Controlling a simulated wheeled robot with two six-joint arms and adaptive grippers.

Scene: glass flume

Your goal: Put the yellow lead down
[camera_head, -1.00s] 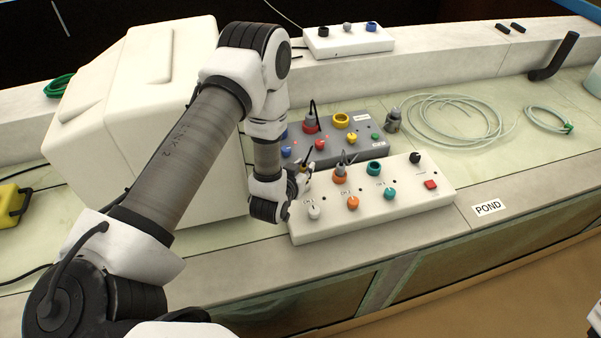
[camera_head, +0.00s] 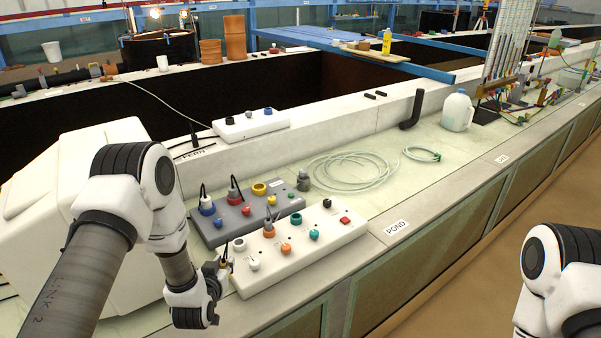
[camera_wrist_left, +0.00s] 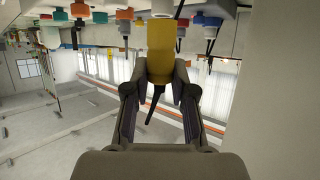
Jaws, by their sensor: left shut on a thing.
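The yellow lead shows in the left wrist view as a yellow plug (camera_wrist_left: 160,52) with a short black tail. My left gripper (camera_wrist_left: 160,72) is shut on it. In the head view my left gripper (camera_head: 222,266) is at the left end of the white box (camera_head: 300,254), close to its white knob; I cannot tell whether the plug touches anything. The gripper's own fingers and arm mostly hide the lead there. Behind stands the grey box (camera_head: 225,235), with leads in its blue and red sockets and an open yellow socket (camera_head: 259,188). My right gripper is out of view.
A large white case (camera_head: 75,215) stands left, behind my arm. A grey plug (camera_head: 303,181), coiled clear tubing (camera_head: 350,172) and a smaller coil (camera_head: 421,153) lie right of the boxes. The bench near the POND label (camera_head: 396,227) is clear. A white switch box (camera_head: 250,124) is on the back ledge.

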